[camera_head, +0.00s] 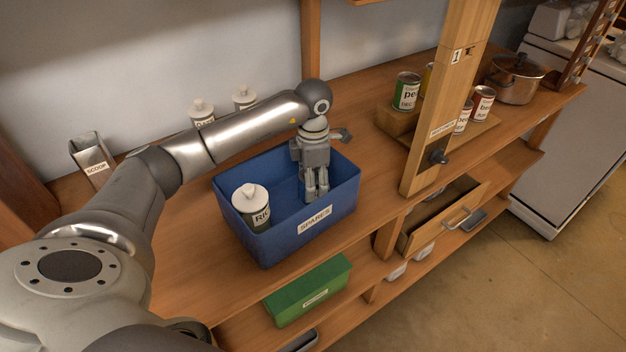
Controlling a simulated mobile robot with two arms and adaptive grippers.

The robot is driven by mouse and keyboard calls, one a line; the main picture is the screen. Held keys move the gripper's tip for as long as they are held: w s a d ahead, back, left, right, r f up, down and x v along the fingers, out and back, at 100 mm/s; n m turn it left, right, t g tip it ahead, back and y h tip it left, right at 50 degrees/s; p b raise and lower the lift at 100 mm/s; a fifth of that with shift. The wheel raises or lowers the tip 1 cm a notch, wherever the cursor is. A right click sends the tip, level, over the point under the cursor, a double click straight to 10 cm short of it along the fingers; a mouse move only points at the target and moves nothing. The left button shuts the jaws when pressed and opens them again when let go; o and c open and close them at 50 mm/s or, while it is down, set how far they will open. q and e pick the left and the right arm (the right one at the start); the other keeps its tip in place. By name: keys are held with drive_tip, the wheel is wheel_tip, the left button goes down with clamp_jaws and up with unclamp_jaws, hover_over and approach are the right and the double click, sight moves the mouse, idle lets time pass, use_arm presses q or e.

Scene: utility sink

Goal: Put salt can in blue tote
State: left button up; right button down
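The blue tote (264,240), labelled SPARES, stands on the wooden worktop. A can (252,210) with a white knobbed lid stands in its left part; the visible label letters read "RIC". My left gripper (316,198) points down into the right part of the tote, apart from that can. I see nothing held in it, but its fingertips are small and I cannot tell how far apart they are. Two more white-lidded cans stand behind my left arm, one on the left (202,106) and one on the right (244,94). Their labels are mostly hidden, so I cannot identify the salt can. My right gripper is out of view.
A scoop holder (92,158) stands at the left. A wooden post (440,120) rises right of the tote. Beyond it are label cans, such as a green one (407,92), and a pot (515,80). Below are a green box (308,290) and an open drawer (440,220).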

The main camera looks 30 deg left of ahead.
use_arm(q)
drive_tip(key=o, duration=0.4)
drive_tip(key=shift+c, duration=0.2)
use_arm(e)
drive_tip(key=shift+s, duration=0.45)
use_arm(q)
drive_tip(key=shift+r, duration=0.15)
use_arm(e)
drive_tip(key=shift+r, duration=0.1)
use_arm(q)
drive_tip(key=shift+r, duration=0.15)
wheel_tip(320, 180, up, 10)
drive_tip(key=b, duration=0.2)
drive_tip(key=shift+r+b, duration=0.2)
drive_tip(key=shift+b, duration=0.15)
drive_tip(key=shift+r, duration=0.7)
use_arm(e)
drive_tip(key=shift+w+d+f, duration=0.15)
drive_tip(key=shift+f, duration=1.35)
